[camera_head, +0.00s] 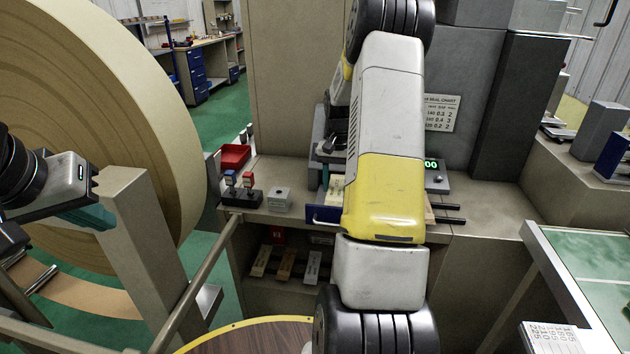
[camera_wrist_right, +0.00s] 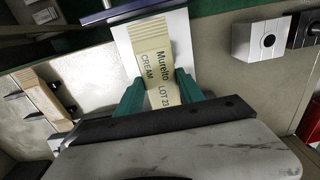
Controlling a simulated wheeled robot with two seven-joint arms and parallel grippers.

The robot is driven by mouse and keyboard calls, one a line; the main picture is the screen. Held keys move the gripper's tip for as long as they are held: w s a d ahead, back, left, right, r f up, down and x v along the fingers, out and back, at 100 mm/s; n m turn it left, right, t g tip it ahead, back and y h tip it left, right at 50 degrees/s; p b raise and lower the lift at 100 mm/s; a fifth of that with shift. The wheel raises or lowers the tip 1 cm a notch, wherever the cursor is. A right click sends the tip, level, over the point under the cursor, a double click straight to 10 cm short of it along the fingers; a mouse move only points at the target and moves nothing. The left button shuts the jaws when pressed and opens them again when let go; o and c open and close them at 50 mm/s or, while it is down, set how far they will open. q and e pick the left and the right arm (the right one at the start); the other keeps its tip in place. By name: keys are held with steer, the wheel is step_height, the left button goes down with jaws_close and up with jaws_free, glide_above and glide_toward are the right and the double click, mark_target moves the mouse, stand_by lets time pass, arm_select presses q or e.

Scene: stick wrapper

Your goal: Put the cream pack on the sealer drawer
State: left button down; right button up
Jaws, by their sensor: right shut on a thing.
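The cream pack (camera_wrist_right: 158,65), printed "Murelto CREAM LOT 23", lies between the teal fingers of my right gripper (camera_wrist_right: 160,92) in the right wrist view. My right gripper is shut on its near end. The pack overlaps the white plate of the sealer drawer (camera_wrist_right: 181,45), whose blue front edge is at the top; whether it touches the plate I cannot tell.
A button box (camera_head: 242,193), a small grey box (camera_head: 279,199) and a red bin (camera_head: 235,157) stand left of the drawer. Several packs (camera_head: 285,264) lie on the lower shelf. A large paper roll (camera_head: 90,100) fills the left. A green-topped table (camera_head: 595,265) is at right.

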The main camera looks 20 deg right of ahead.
mark_target(336, 188)
steer(key=shift+f, duration=1)
steer(key=o, duration=1.3)
steer(key=shift+f, duration=0.1)
step_height(336, 188, up, 12)
steer(key=s+a+r+n+t, duration=0.2)
steer(key=s+a+r, duration=0.3)
steer(key=a+r, duration=0.25)
steer(key=s+a+r+n+t+y, duration=0.1)
steer(key=s+a+r+n+t, duration=0.1)
steer(key=s+a, duration=0.5)
steer(key=s+a+r+n+t+y, duration=0.1)
steer(key=s+a+r+n+t, duration=0.1)
steer(key=s+a, duration=0.5)
steer(key=s+n, duration=0.1)
steer(key=s, duration=0.5)
steer(key=shift+s+r, duration=0.35)
steer(key=shift+s, duration=0.05)
